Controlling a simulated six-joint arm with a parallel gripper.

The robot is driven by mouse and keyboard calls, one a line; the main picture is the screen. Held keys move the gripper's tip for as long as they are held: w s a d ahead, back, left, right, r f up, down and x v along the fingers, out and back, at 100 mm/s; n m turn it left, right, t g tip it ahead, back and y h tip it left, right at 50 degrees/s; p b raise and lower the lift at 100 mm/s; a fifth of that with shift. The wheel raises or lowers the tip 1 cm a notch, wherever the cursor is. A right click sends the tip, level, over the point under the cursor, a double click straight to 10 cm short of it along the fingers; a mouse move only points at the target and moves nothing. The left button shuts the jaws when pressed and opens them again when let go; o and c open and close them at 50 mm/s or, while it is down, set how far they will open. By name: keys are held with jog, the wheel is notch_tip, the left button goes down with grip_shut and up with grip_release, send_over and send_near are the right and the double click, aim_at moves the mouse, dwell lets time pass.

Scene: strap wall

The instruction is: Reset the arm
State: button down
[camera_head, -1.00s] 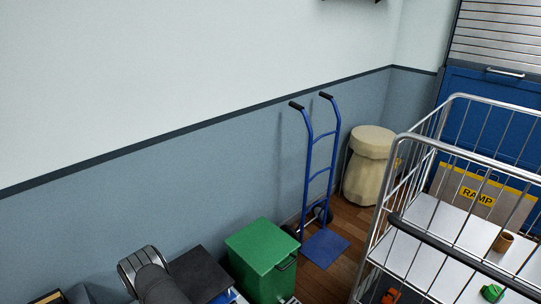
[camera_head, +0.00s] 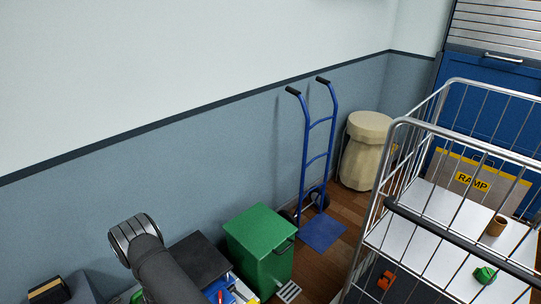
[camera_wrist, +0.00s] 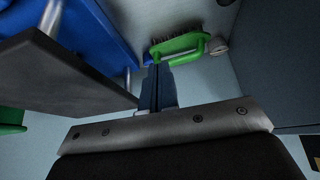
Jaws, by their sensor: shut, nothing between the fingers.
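My gripper (camera_wrist: 156,88) shows in the wrist view with its two dark fingers together and nothing between them. A green-handled brush (camera_wrist: 182,48) with dark bristles is beyond the fingertips, against a pale surface. I cannot tell how far the fingers are from it. In the head view only a part of my arm shows at the lower left; the gripper itself is not seen there.
A dark panel (camera_wrist: 62,72) and a blue surface (camera_wrist: 75,25) are left of the fingers. A green bin (camera_head: 260,243), a blue hand truck (camera_head: 318,165) and a wire cage trolley (camera_head: 440,200) stand right of my arm. Open wall is above it.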

jog(key=f, duration=1)
jog(key=shift+s+a+f, duration=0.15)
jog(key=shift+a, duration=0.05)
jog(key=s+d, duration=0.6)
jog(key=shift+s+d+f, duration=0.1)
jog(key=shift+s+f, duration=0.05)
notch_tip(320, 180, up, 7)
jog(key=f, duration=0.7)
jog(key=shift+w+a+f, duration=0.25)
jog(key=shift+w+a, duration=0.15)
jog(key=shift+s+d, duration=0.3)
jog(key=c, duration=2.2)
grip_release()
